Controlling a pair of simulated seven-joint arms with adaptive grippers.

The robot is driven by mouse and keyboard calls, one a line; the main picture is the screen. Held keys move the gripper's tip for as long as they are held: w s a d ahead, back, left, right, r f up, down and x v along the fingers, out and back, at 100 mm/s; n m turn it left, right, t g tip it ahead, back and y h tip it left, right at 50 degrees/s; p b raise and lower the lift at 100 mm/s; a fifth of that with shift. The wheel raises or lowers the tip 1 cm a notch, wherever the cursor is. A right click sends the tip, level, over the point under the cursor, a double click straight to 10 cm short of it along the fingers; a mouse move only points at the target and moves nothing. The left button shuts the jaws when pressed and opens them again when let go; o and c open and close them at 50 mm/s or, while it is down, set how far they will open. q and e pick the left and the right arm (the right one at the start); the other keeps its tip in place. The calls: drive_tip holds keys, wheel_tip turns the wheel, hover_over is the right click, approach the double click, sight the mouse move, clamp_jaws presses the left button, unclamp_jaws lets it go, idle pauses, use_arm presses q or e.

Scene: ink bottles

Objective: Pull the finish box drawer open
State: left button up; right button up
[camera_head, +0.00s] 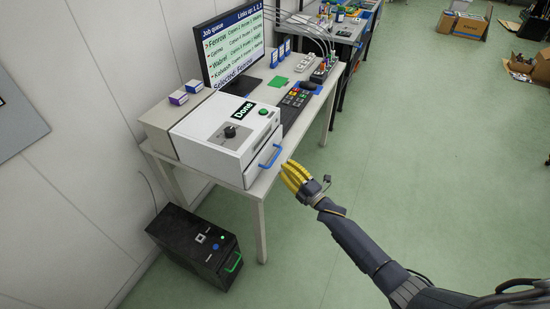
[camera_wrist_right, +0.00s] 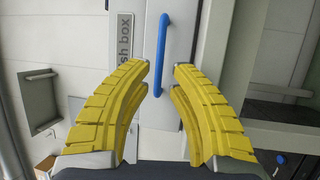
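The finish box (camera_head: 205,133) is a white box on the desk with a dark knob, a green button and a "Done" label on top. Its drawer front carries a blue handle (camera_head: 270,155); the drawer looks shut or nearly so. In the right wrist view the handle (camera_wrist_right: 161,55) stands upright in the picture, beside a plate reading "sh box" (camera_wrist_right: 124,38). My right gripper (camera_head: 291,174) has yellow fingers and is just in front of the handle, apart from it. In the wrist view the fingers (camera_wrist_right: 161,78) are spread and empty, with the handle beyond the gap. My left gripper is not seen.
A black unit (camera_head: 190,242) with a green handle sits on the floor below.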

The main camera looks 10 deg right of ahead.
sight(275, 157)
drive_tip(key=shift+x, duration=3.3)
drive_tip(key=shift+c, duration=0.2)
clamp_jaws()
